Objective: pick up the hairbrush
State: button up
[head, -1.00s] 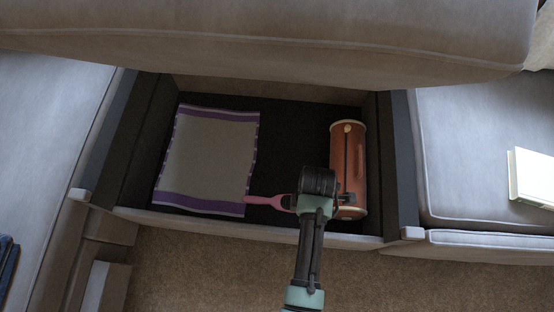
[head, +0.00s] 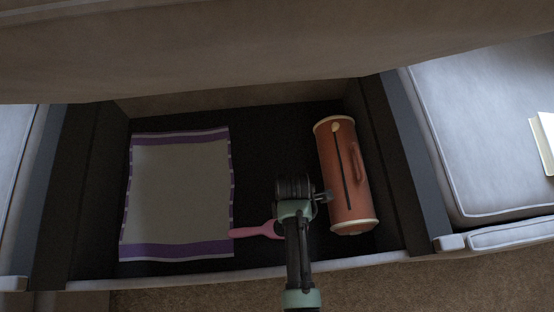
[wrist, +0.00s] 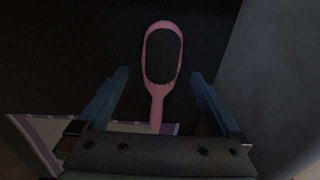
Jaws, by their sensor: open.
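The pink hairbrush (head: 254,231) lies on the dark floor of an open storage compartment under the seat. In the head view its handle points left, and its head is hidden behind my gripper (head: 300,190) and arm. In the wrist view the whole brush (wrist: 161,62) shows, with dark bristles facing up and the handle pointing toward the gripper base. My gripper is open, its two blue fingers (wrist: 160,84) on either side of the brush, apart from it. The fingers appear above the brush, and nothing is held.
A grey towel with purple bands (head: 180,195) lies flat on the left, its edge near the brush handle. An orange-brown cylinder (head: 350,195) with cream ends lies on the right. Compartment walls enclose them, and a raised cushion (head: 270,50) overhangs the back.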

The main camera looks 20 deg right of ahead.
aim_at(272, 229)
jog(key=shift+s+d+f+b, duration=0.1)
jog(key=shift+s+f+b, duration=0.05)
jog(key=shift+f+b, duration=0.8)
jog(key=shift+s+d+f+b, duration=0.15)
jog(key=shift+f+b, duration=0.6)
jog(key=shift+f, duration=0.3)
jog(key=shift+s+d+f+b, duration=0.1)
jog(key=shift+s+f+b, duration=0.05)
jog(key=shift+f+b, duration=0.8)
jog(key=c, duration=1.2)
